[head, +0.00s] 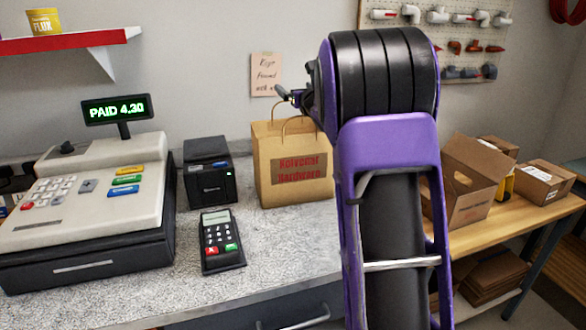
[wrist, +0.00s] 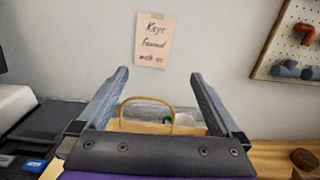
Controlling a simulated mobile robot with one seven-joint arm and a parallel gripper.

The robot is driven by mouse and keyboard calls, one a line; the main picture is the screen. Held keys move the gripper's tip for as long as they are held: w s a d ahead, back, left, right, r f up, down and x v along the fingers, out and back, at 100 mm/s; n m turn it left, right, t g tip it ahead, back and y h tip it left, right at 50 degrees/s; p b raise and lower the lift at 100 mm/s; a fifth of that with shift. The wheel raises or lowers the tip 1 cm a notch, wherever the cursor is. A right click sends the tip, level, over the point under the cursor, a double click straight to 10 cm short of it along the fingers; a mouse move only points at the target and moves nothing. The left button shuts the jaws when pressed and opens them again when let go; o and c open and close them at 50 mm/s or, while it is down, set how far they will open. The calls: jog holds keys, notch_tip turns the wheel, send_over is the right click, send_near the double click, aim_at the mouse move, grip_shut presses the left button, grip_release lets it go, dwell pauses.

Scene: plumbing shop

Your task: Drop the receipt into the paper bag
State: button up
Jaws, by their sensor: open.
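The brown paper bag (head: 290,192), with red lettering and looped handles, stands upright on the counter by the wall. In the wrist view its handle and top edge (wrist: 135,126) show between my fingers. My gripper (wrist: 158,78) is open, its two fingers wide apart with nothing between them. In the head view part of my gripper (head: 286,94) shows just above the bag's top, and my arm hides the rest. I cannot make out the receipt. Something pale with a green spot shows behind the handle in the wrist view, too small to tell.
A cash register (head: 90,210) reading "PAID 4.30" stands at left. A black printer (head: 208,172) and a card terminal (head: 221,240) stand left of the bag. A note (head: 265,75) hangs on the wall. Open cardboard boxes (head: 465,180) sit on a wooden bench at right.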

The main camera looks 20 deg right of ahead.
jog(key=shift+s, duration=0.1)
jog(key=s+b, duration=0.3)
jog(key=s, duration=1.4)
jog(key=shift+s, duration=0.15)
